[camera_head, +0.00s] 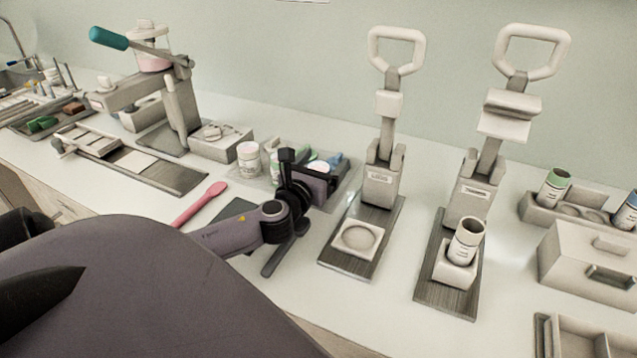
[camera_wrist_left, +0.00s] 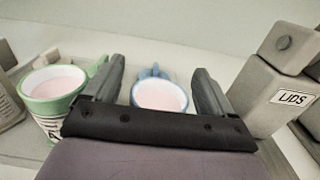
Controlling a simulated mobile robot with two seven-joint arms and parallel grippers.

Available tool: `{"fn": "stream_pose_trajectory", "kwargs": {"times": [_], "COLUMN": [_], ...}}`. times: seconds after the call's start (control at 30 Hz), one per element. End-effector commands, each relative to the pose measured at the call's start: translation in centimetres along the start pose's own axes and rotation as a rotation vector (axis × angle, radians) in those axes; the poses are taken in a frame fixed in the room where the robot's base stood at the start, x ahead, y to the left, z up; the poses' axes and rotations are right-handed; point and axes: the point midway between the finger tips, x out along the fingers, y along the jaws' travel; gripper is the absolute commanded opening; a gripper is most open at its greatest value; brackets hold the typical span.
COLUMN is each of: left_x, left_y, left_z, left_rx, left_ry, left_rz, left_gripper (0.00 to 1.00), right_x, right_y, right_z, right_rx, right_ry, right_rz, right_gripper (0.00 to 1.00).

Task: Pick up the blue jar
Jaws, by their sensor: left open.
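The blue jar, a white-bodied cup with a blue rim and pink contents, sits between my left gripper's fingers in the left wrist view (camera_wrist_left: 160,97). In the head view the blue jar (camera_head: 337,160) is mostly hidden behind that gripper. My left gripper (camera_head: 311,163) is open, with one finger on each side of the jar in the wrist view (camera_wrist_left: 159,70). I cannot tell whether either finger touches it. My right gripper is not in view.
A green-rimmed jar (camera_wrist_left: 50,98) with pink contents stands just left of the blue one. A white jar (camera_head: 249,160) and a pink spatula (camera_head: 200,204) are to the left. The LIDS press (camera_head: 381,185) stands close on the right, with a second press (camera_head: 469,190) beyond.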

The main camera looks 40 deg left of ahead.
Motion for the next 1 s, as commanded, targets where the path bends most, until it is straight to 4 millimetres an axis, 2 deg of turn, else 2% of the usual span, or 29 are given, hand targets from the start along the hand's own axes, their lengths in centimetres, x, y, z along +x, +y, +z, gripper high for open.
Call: {"fn": "stream_pose_trajectory", "kwargs": {"times": [0.03,0.1,0.2,0.47,0.67,0.87,1.0], "left_x": [0.0,0.0,0.0,0.0,0.0,0.0,0.0], "left_y": [0.0,0.0,0.0,0.0,0.0,0.0,0.0], "left_z": [0.0,0.0,0.0,0.1,1.2,4.6,7.8], "left_rx": [0.0,0.0,0.0,0.0,0.0,0.002,0.003], "left_ry": [0.0,0.0,0.0,-0.001,-0.004,-0.007,-0.009], "left_rz": [0.0,0.0,0.0,0.0,-0.001,-0.001,-0.002], "left_gripper": [0.79,0.56,0.27,0.27,0.27,0.27,0.27], "right_x": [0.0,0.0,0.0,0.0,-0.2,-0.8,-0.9], "right_y": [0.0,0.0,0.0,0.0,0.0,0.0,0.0], "right_z": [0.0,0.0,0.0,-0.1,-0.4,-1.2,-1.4], "right_rx": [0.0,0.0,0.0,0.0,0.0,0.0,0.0], "right_ry": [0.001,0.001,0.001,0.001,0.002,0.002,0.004], "right_rz": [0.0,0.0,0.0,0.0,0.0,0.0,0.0], "right_gripper": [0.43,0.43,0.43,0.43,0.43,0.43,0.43]}}
